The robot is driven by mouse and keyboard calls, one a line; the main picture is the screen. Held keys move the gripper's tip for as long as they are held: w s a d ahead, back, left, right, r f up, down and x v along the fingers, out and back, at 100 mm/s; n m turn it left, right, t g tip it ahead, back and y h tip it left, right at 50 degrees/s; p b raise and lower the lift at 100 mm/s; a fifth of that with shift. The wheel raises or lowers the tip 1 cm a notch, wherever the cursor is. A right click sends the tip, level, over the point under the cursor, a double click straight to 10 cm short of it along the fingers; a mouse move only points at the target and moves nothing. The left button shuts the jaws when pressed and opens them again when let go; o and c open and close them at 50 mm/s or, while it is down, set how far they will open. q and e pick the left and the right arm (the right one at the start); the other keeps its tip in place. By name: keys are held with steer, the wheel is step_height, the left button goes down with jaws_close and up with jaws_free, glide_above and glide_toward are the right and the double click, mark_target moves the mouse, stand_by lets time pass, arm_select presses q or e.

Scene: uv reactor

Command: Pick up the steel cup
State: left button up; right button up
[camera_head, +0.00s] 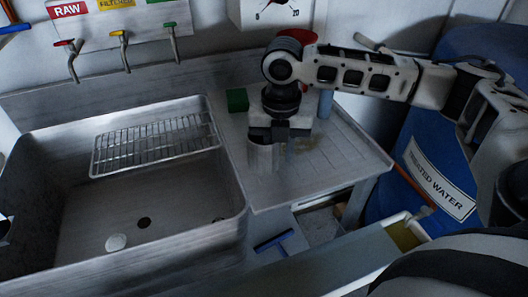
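The steel cup (262,158) stands upright on the grey drainboard, just right of the sink. My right gripper (276,138) points down from above, with its fingers at the cup's upper part. The fingers and palm hide the cup's rim. I cannot tell whether the fingers are closed on the cup or only around or beside it. A small dark and white piece at the left edge may be part of my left gripper (4,229); its fingers cannot be made out.
The deep sink (180,215) with a wire rack (155,145) lies to the left. A green block (237,100) sits behind the cup, and a blue cylinder (326,103) stands behind my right gripper. A blue "treated water" barrel (432,170) is at the right. The drainboard's front right (340,165) is clear.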

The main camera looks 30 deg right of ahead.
jaws_close()
steer(key=shift+r, duration=0.1)
